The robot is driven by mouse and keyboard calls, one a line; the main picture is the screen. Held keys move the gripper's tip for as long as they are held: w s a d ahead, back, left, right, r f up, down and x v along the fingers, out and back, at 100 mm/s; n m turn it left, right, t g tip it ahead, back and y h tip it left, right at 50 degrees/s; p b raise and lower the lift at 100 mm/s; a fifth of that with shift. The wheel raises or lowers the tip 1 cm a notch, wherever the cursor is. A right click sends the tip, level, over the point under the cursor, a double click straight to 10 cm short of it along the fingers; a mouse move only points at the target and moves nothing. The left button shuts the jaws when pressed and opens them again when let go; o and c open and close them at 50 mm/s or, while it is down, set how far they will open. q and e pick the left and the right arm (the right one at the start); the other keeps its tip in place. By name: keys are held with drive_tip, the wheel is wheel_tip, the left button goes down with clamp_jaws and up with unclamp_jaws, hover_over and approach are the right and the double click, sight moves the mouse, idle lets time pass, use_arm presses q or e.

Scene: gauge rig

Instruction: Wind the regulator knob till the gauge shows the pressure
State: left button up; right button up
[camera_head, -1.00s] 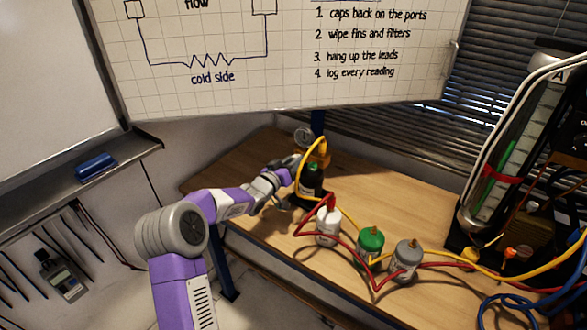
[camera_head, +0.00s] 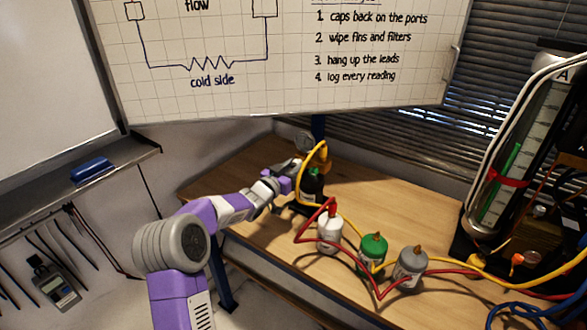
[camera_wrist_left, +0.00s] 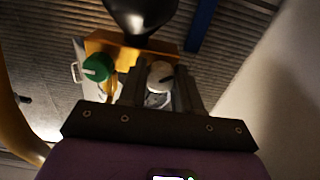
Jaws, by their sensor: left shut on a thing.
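The gauge (camera_head: 305,141) stands at the back of the bench; its face is small and I cannot read it. In the left wrist view a dark rounded body (camera_wrist_left: 140,14) sits above a brass-coloured block (camera_wrist_left: 125,44). My left gripper (camera_wrist_left: 159,88) has its two fingers either side of a pale round knob (camera_wrist_left: 160,73) on this block and is shut on it. A green knob (camera_wrist_left: 97,67) sits to the left, outside the fingers. In the head view my left gripper (camera_head: 294,166) reaches the rig from the left, partly hidden. My right gripper is not in view.
White (camera_head: 330,233), green (camera_head: 373,250) and grey (camera_head: 411,265) bottles with a red hose stand to the right. The bench (camera_head: 410,205) behind them is clear.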

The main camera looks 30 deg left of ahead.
use_arm(q)
drive_tip(key=shift+r, duration=0.1)
drive_tip(key=o, duration=1)
drive_tip(key=shift+o, duration=0.2)
drive_tip(key=s+p, duration=0.1)
drive_tip(key=s, duration=0.6)
drive_tip(key=shift+s+a, duration=0.3)
drive_tip(key=shift+a, duration=0.05)
